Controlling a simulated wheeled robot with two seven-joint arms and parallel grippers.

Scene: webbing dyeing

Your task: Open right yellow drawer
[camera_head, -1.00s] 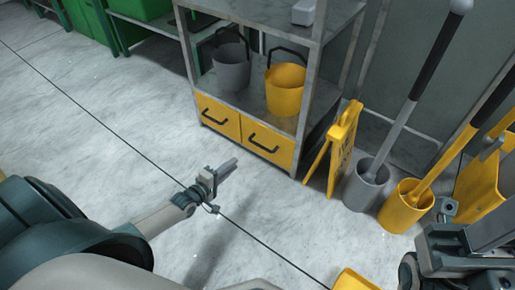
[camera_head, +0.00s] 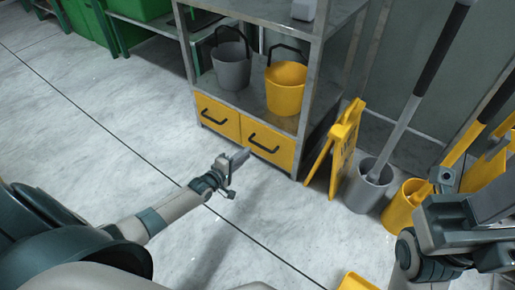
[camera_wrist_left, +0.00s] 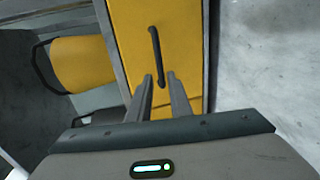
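The right yellow drawer (camera_head: 268,139) is closed, under the shelf's lower board, with a black bar handle (camera_head: 262,148) on its front. The left yellow drawer (camera_head: 218,117) beside it is also closed.
A grey bucket (camera_head: 231,66) and a yellow bucket (camera_head: 285,90) stand on the shelf above the drawers. A folding yellow sign (camera_head: 343,140) stands right of the shelf, beside grey (camera_head: 366,188) and yellow (camera_head: 400,210) floor holders with long handles. The floor before the drawers is clear.

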